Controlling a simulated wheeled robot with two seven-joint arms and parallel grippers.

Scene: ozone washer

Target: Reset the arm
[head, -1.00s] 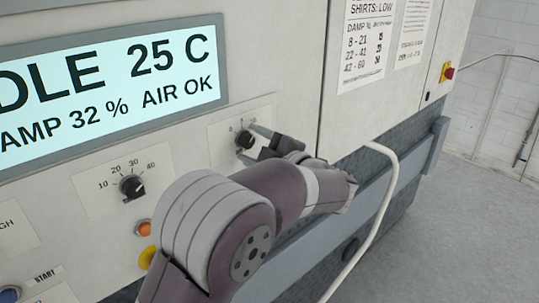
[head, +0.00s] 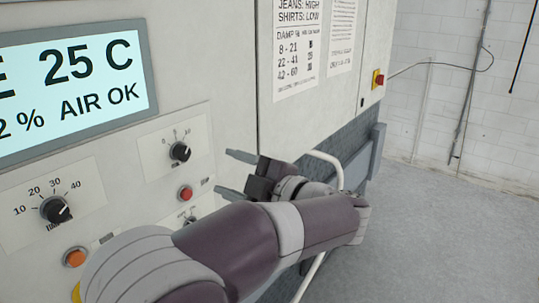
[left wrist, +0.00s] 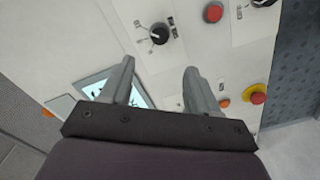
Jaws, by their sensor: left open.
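My left arm comes in from the lower left in the head view. Its gripper (head: 228,173) is open and empty, with its two fingers apart, pointing at the panel. It is to the right of and a little below the upper black knob (head: 180,151), apart from it. In the left wrist view the open fingers (left wrist: 156,85) hold nothing between them. A black knob (left wrist: 160,33) shows beyond and above the fingertips there. My right gripper is not in view.
The washer panel carries a display (head: 75,85), a dial (head: 55,209), a red button (head: 186,193) and an orange button (head: 75,257). A white curved rail (head: 334,163) is just behind the gripper. Free floor (head: 440,220) lies to the right.

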